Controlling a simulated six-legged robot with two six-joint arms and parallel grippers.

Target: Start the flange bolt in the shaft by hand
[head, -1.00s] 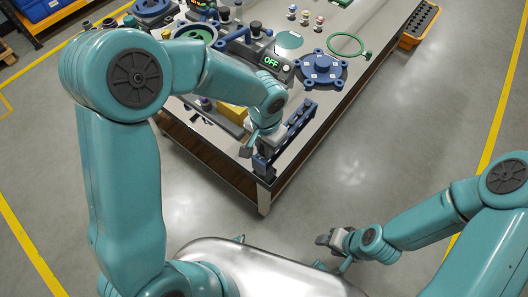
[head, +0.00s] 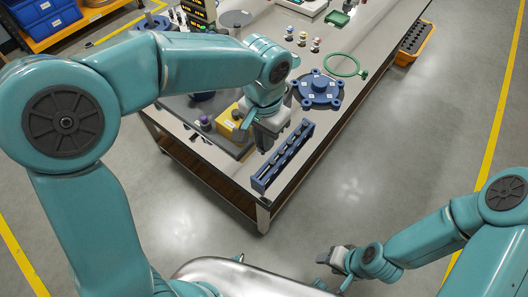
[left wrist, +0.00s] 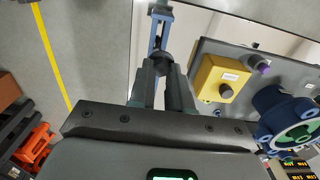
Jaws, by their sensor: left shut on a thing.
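My left gripper (head: 268,148) is over the front part of the table, beside the blue rack (head: 297,144). In the left wrist view its fingers (left wrist: 164,82) are shut on a small dark piece (left wrist: 163,62), seemingly the flange bolt. The rack (left wrist: 160,24) shows behind the fingertips there. A blue flange (head: 318,89) with bolt lugs and a raised centre lies on the table beyond the gripper. I cannot pick out the shaft. My right gripper (head: 330,258) is low at the right, away from the table; its opening is unclear.
A yellow box with a grey knob (left wrist: 220,78) stands on a dark panel close to the left gripper. A green ring (head: 345,66) and several small bottles (head: 302,39) lie farther back. An orange crate (head: 415,45) stands beyond the table's right edge.

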